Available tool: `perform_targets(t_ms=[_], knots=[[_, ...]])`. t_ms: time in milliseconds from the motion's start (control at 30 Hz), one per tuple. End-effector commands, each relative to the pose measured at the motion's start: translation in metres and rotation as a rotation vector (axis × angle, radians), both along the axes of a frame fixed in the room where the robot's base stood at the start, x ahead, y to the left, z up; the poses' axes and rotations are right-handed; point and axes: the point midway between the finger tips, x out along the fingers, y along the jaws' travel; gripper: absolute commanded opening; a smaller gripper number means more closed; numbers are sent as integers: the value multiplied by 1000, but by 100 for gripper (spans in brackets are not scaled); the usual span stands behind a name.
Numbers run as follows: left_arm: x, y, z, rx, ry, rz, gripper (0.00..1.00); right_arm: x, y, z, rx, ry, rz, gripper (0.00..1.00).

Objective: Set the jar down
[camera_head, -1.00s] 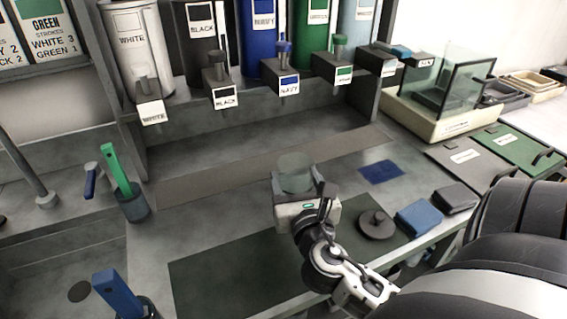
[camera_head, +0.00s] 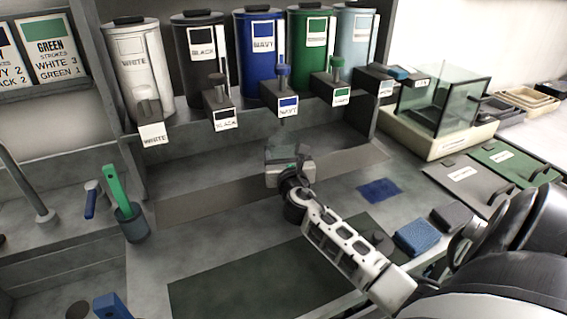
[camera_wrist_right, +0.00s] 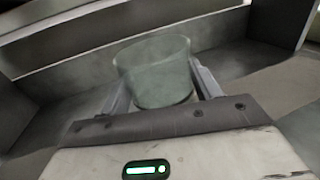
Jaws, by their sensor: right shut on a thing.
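The jar (camera_wrist_right: 158,75) is a clear, greenish, open-topped glass vessel in the right wrist view. My right gripper (camera_wrist_right: 160,92) is shut on it, with one finger on each side, and the jar looks upright. In the head view my right gripper (camera_head: 290,158) is at the middle, in front of the dispenser shelf. The jar (camera_head: 290,147) is faint there and partly merges with the grey behind it. I cannot tell whether its base touches the counter. My left gripper is not in view.
Several labelled canisters with taps stand at the back; the navy tap (camera_head: 288,100) is above the jar. A dark mat (camera_head: 230,290), a blue cloth (camera_head: 418,237) and a glass tank (camera_head: 440,105) lie around. A cup with a green-handled tool (camera_head: 131,222) stands left.

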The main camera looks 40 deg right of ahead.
Motion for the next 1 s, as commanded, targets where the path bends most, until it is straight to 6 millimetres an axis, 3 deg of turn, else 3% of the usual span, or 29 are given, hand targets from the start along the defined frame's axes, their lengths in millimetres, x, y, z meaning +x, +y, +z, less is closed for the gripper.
perform_targets(t_ms=[33, 167, 600, 633, 700, 1000], knots=[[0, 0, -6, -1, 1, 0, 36, 0, 1, -13, 5, 2, 1, 28], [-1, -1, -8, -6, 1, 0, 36, 0, 1, -28, 4, 0, 1, 28], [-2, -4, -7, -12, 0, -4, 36, 0, 1, -34, 1, 0, 2, 28], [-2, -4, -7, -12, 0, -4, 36, -1, 1, -34, 2, 2, 2, 69], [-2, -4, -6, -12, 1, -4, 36, -1, 1, -34, 2, 2, 2, 85], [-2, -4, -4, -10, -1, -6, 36, -1, 1, -31, 2, 2, 2, 85]])
